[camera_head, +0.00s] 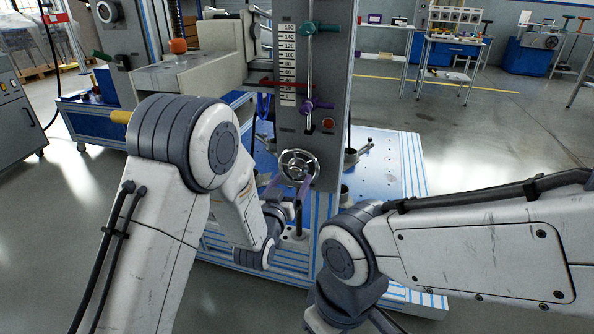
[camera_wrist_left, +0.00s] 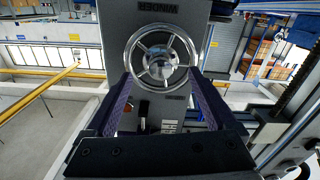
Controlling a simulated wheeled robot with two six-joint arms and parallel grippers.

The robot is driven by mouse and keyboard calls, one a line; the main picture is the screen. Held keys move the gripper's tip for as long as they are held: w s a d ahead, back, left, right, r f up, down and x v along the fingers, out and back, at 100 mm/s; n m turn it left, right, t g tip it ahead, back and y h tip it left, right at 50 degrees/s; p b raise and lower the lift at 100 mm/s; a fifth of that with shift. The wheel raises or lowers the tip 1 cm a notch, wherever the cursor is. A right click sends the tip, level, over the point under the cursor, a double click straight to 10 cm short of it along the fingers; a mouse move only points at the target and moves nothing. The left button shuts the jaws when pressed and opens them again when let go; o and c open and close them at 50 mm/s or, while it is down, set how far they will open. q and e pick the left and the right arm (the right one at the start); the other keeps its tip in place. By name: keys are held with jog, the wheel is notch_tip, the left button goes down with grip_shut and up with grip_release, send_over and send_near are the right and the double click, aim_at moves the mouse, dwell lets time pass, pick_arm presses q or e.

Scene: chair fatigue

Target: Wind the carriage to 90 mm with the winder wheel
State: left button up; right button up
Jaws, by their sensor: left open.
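The winder wheel (camera_head: 298,165) is a metal handwheel with spokes on the front of the grey column, below the scale. It also shows face-on in the left wrist view (camera_wrist_left: 162,58), under the word WINDER. My left gripper (camera_head: 289,184) is open just in front of the wheel. In the left wrist view its two fingers (camera_wrist_left: 161,78) stand apart, one on each side of the wheel's lower part; I cannot tell if they touch it. A red pointer (camera_head: 283,84) crosses the lower part of the numbered scale (camera_head: 287,62); its exact reading is too small to tell. My right gripper is out of view.
A green handle (camera_head: 318,28) and a purple handle (camera_head: 314,106) sit on the column, with an orange-red button (camera_head: 328,123) below right. A pale beam (camera_head: 182,78) extends left. A blue-and-white base (camera_head: 398,170) lies behind. Open floor is at the right.

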pick_arm(q)
jog(key=n+b, duration=0.1)
jog(key=n, duration=0.3)
jog(key=shift+f+n+b, duration=0.1)
jog(key=shift+n+b, duration=0.2)
jog(key=shift+n, duration=0.1)
jog(key=n, duration=0.3)
jog(key=shift+n+b, duration=0.3)
jog(key=shift+b, duration=0.05)
